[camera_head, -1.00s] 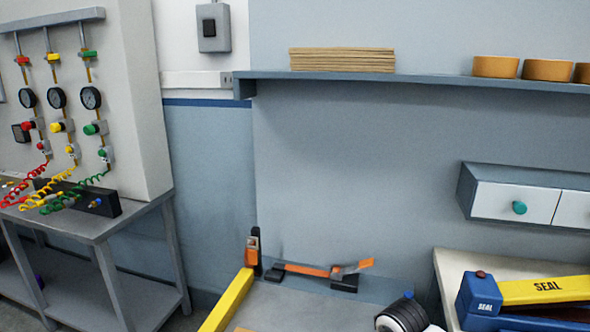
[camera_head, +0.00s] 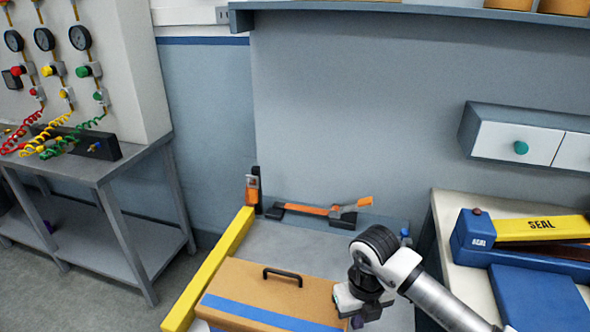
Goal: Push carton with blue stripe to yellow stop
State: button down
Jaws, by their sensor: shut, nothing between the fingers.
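The brown carton (camera_head: 268,283) with a blue stripe and a black top handle stands on the grey bench at the bottom centre. The yellow stop (camera_head: 215,268) is a long bar along the bench's left side. The carton's left side is close beside the bar; I cannot tell whether they touch. My gripper (camera_head: 357,320) is at the carton's right side, pointing down, and its fingers are shut and empty. Contact between it and the carton is unclear. The carton's lower part is cut off by the frame.
An orange and black clamp-like tool (camera_head: 315,211) lies at the bench's back. On the right, a blue and yellow sealer (camera_head: 525,235) stands on a pale table. A grey table (camera_head: 95,165) with gauges above it is on the left. A grey bench strip behind the carton is clear.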

aim_at(333, 311)
jog(key=shift+w+a+b, duration=0.2)
jog(key=shift+w+a, duration=0.05)
jog(key=shift+a, duration=0.65)
jog(key=shift+w+a+b, duration=0.25)
jog(key=shift+a, duration=0.7)
jog(key=shift+w+a+b, duration=0.2)
jog(key=shift+w+a, duration=0.05)
jog(key=shift+a, duration=0.65)
jog(key=shift+d, duration=0.2)
jog(key=shift+s+d+b, duration=0.3)
jog(key=shift+d+b, duration=0.4)
jog(key=shift+d, duration=0.1)
jog(key=shift+r+p, duration=1.65)
jog(key=shift+r, duration=2.4)
